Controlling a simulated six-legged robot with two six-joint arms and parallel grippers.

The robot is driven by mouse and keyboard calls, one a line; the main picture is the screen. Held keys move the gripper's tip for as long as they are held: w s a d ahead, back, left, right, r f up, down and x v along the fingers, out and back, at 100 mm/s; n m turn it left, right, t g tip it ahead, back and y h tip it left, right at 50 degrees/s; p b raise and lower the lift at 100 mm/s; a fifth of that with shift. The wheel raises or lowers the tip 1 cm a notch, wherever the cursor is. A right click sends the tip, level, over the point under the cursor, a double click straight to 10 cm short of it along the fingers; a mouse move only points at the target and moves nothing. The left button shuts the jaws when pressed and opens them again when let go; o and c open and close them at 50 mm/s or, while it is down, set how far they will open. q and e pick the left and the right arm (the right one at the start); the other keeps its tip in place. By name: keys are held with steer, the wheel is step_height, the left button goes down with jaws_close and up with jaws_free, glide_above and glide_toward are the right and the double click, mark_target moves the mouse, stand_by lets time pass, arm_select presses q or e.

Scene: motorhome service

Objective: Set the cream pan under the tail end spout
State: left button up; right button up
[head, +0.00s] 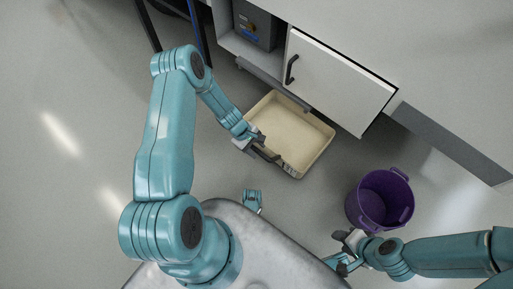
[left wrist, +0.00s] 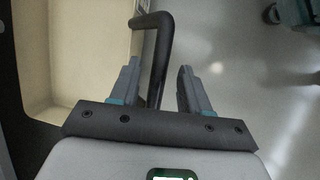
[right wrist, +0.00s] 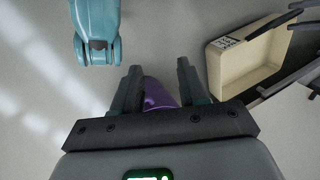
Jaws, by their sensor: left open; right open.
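The cream pan (head: 296,132) is a shallow rectangular tray on the floor, its far side close to the open locker door. It also shows in the left wrist view (left wrist: 80,50) and the right wrist view (right wrist: 248,68). My left gripper (head: 262,151) is at the pan's near-left side. In the left wrist view the pan's black bar handle (left wrist: 161,45) passes between the open fingers, with gaps visible beside it. My right gripper (head: 345,240) is open beside the purple bucket (head: 365,212), part of which shows between its fingers (right wrist: 155,92). I cannot make out the tail end spout.
A white locker door (head: 335,80) with a black handle stands open above the pan. A dark box (head: 256,26) sits in the locker. Black legs and a blue hose (head: 194,25) are at the upper left. The grey floor at left is clear.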

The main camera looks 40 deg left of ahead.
arm_select(q)
steer(key=p+v, duration=0.5)
steer(key=v, duration=1)
steer(key=shift+a+r+p, duration=0.2)
steer(key=shift+r+p, duration=0.05)
steer(key=shift+p, duration=0.15)
arm_select(e)
steer(key=shift+n, duration=0.3)
steer(key=r, duration=0.2)
steer(key=s+r, duration=0.1)
steer(key=a+r, duration=0.1)
steer(key=r, duration=0.1)
steer(key=shift+s+a+r, duration=0.1)
steer(key=shift+s+r, duration=0.05)
steer(key=shift+r, duration=0.15)
